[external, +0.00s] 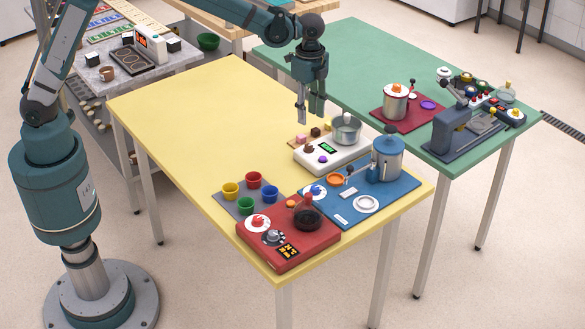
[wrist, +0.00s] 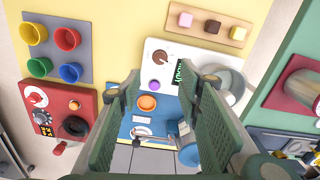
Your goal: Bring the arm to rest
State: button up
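My gripper (external: 310,112) hangs pointing down above the yellow table (external: 185,125), behind the white scale-like device (external: 330,155). Its two fingers show apart with nothing between them in the external view. In the wrist view the two green finger pads (wrist: 158,115) are also spread apart, with the white device and the blue board beyond them. The gripper looks open and empty, and it does not appear to touch anything. My arm reaches over the table from the left.
Near the gripper stand a metal pot (external: 347,130), a wooden strip with small blocks (external: 300,141), a blue-grey canister (external: 388,158), a red device (external: 283,240) and coloured cups (external: 246,206). The green table (external: 345,60) adjoins behind. The yellow table's left part is clear.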

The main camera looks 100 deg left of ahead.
jog(key=shift+r, duration=0.1)
dwell(0.3)
jog(key=s+d+r+n+t, duration=0.2)
jog(key=s+d+r, duration=0.3)
jog(key=s+r, duration=0.45)
jog(key=s+d+r+n+t, duration=0.1)
jog(key=s+d+r, duration=0.5)
jog(key=s, duration=0.6)
jog(key=s+d+f+n+t, duration=0.1)
jog(key=s+d+n+t, duration=0.1)
jog(key=s, duration=1.1)
jog(key=s+d+f+n+t, duration=0.2)
jog(key=s+d, duration=0.1)
jog(key=s, duration=1)
jog(key=shift+f, duration=0.1)
